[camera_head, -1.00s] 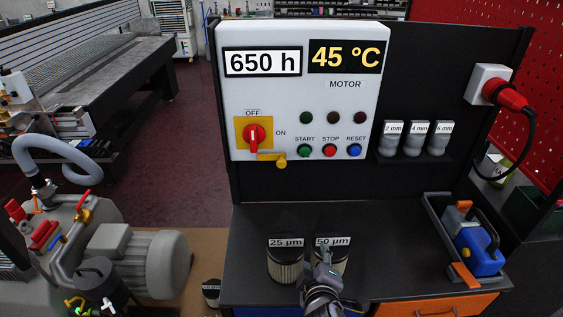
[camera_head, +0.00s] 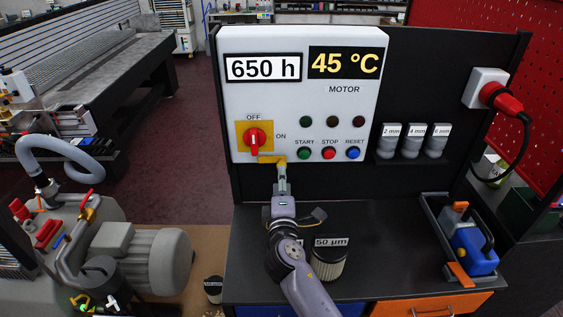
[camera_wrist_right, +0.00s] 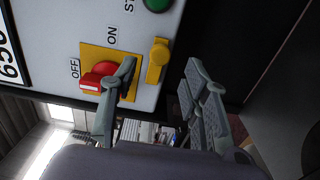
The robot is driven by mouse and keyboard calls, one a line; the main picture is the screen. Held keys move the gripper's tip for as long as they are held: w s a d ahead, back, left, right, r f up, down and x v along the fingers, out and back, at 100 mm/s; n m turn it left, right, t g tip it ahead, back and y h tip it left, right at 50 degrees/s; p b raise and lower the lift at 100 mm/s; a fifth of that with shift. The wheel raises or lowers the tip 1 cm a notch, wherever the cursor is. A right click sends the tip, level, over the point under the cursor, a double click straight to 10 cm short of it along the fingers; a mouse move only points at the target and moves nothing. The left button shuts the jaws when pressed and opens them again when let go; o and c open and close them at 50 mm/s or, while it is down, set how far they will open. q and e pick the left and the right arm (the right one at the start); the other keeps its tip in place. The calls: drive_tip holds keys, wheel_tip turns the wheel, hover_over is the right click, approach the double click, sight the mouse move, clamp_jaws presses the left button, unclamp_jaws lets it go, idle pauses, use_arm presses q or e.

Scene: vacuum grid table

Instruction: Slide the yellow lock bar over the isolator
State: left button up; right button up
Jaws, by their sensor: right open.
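The red isolator knob (camera_head: 255,137) sits on a yellow plate on the white control box, its white mark toward OFF. The yellow lock bar (camera_head: 266,159) lies below the knob, with its handle end to the right. My right gripper (camera_head: 281,166) is at that handle end and hides part of it. In the right wrist view, the open fingers (camera_wrist_right: 159,68) stand either side of the lock bar (camera_wrist_right: 157,62), with visible gaps. The left finger overlaps the isolator knob (camera_wrist_right: 98,80) in the picture; I cannot tell if it touches. My left gripper is not in view.
START, STOP and RESET buttons (camera_head: 329,153) are close to the right of the bar. Filter cartridges stand on the dark bench (camera_head: 390,230), one labelled 50 µm (camera_head: 329,263). A tray with a blue tool (camera_head: 472,247) is at the right.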

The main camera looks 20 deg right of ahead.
drive_tip(key=x, duration=0.6)
drive_tip(key=shift+w+d+p, duration=0.15)
drive_tip(key=shift+w+p, duration=0.2)
drive_tip(key=shift+p, duration=0.05)
drive_tip(key=shift+c, duration=0.2)
drive_tip(key=shift+f, duration=0.1)
clamp_jaws()
